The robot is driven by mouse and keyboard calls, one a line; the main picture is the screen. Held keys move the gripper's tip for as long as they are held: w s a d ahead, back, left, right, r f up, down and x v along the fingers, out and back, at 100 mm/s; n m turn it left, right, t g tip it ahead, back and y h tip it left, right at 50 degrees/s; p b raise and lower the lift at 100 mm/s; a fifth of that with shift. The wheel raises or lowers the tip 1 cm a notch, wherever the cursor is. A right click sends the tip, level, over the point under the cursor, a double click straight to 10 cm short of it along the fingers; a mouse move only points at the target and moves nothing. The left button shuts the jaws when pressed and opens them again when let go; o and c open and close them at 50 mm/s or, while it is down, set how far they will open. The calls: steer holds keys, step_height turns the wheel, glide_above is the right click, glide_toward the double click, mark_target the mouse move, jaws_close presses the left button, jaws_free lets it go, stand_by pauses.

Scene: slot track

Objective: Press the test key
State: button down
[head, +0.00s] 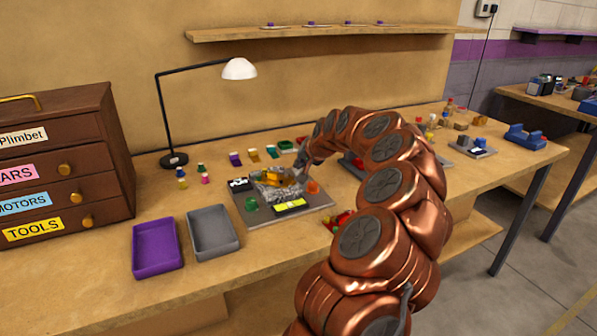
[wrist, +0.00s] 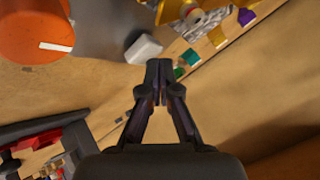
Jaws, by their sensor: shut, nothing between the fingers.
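A grey test board (head: 315,209) lies on the bench and carries an orange knob (head: 313,187), a green part (head: 251,204) and a yellow-green panel (head: 290,206). In the wrist view the orange knob (wrist: 38,25) fills the upper left. A pale grey block (wrist: 143,48), perhaps the test key, stands at the board's edge just left of my fingertips. My gripper (wrist: 158,68) is shut and empty, close to that block; I cannot tell whether they touch. In the head view my gripper (head: 299,168) is at the board's back right, partly hidden by my arm.
A purple tray (head: 157,247) and a grey tray (head: 213,232) lie left of the board. A desk lamp (head: 239,69) and a drawer cabinet (head: 60,160) stand farther left. Small coloured parts (head: 254,155) line the bench behind. My arm hides some of the bench.

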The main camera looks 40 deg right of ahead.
steer(key=shift+r, duration=0.4)
steer(key=shift+r+p, duration=0.7)
steer(key=shift+r, duration=1.8)
